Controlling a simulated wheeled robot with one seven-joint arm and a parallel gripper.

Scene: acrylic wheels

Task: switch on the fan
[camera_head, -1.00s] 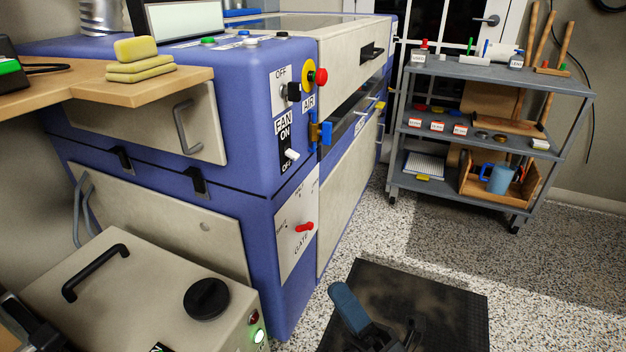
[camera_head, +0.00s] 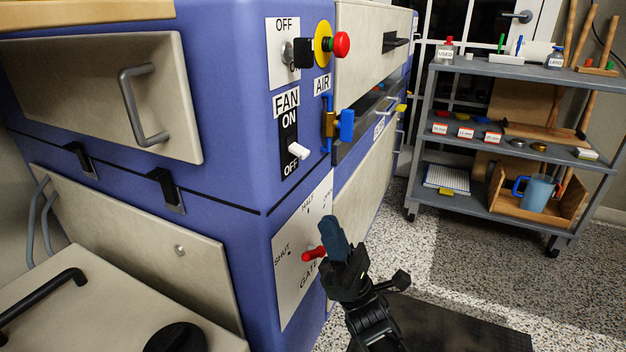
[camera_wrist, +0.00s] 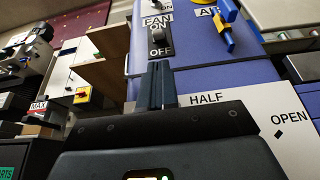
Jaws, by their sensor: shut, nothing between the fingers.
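The fan switch (camera_head: 298,150) is a white lever on a black plate marked ON at the top and OFF at the bottom, under a FAN label. The lever sticks out and tilts down toward OFF. My gripper (camera_head: 328,232) is shut and empty, below and to the right of the switch in the picture, apart from it. In the wrist view, my gripper's fingers (camera_wrist: 156,82) point up toward the fan switch plate (camera_wrist: 159,39), with the tips just below the OFF label. The lever itself is hard to make out there.
A red gate lever (camera_head: 313,253) is close to my gripper in the picture. Above are a key switch with a red emergency button (camera_head: 341,45) and a blue air valve (camera_head: 346,125). A grey shelf cart (camera_head: 500,137) stands at the right. Floor is free between.

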